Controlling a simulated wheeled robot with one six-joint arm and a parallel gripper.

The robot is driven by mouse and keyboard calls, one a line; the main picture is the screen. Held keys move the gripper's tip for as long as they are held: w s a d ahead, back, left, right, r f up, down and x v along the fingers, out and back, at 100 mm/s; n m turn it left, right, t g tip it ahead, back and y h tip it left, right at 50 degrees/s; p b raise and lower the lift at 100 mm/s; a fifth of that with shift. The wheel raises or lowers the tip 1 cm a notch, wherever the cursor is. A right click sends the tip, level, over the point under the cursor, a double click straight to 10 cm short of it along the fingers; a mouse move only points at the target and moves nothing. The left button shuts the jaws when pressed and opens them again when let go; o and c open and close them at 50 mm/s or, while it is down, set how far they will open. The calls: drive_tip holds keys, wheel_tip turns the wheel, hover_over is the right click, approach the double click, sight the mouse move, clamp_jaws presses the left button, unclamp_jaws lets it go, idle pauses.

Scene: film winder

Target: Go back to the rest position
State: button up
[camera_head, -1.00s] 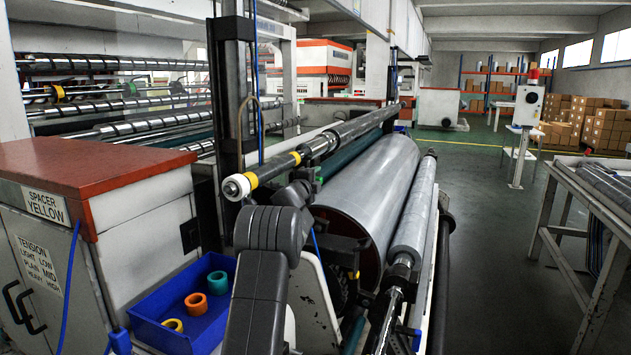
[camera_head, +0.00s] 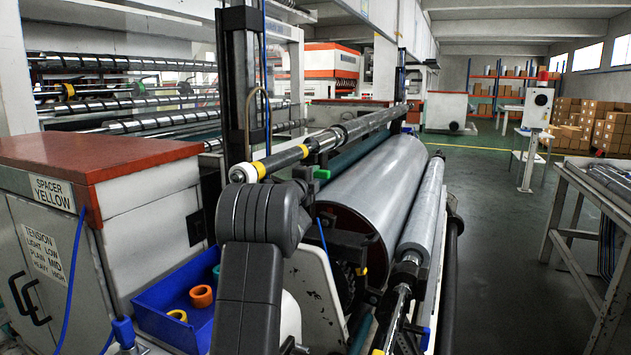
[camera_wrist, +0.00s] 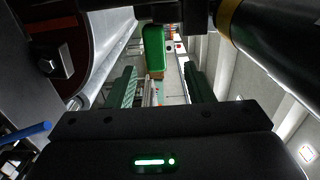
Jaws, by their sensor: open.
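My gripper (camera_wrist: 160,88) shows in the wrist view with its two fingers apart and nothing between them. A green bar is lit on its dark body. In the head view my dark grey arm fills the lower middle, and the gripper is hidden behind it. The winder shaft (camera_head: 290,157), with a yellow band and a white end ring (camera_head: 243,173), runs just behind and above my arm. A spacer label reading "YELLOW" is on the left cabinet (camera_head: 150,200).
A blue bin (camera_head: 150,310) holds orange (camera_head: 201,296), yellow (camera_head: 177,315) and teal rings, partly behind my arm. A large grey roll (camera_head: 370,190) and a thinner roll (camera_head: 422,205) lie right of my arm. A metal table (camera_head: 590,200) stands at right. The floor between (camera_head: 500,250) is clear.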

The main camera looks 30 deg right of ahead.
sight(321, 178)
drive_tip(key=shift+w+d+r+p, duration=0.1)
drive_tip(key=shift+w+d+p, duration=0.25)
drive_tip(key=shift+d, duration=0.1)
drive_tip(key=p+x, duration=0.3)
drive_tip(key=x, duration=0.3)
drive_tip(key=shift+w+d, duration=0.1)
drive_tip(key=shift+d, duration=0.05)
drive_tip(key=shift+w+d+f+b, duration=0.1)
drive_tip(key=shift+f+b, duration=0.3)
drive_tip(key=shift+f, duration=0.4)
drive_tip(key=shift+f+b, duration=0.35)
drive_tip(key=shift+b, duration=0.05)
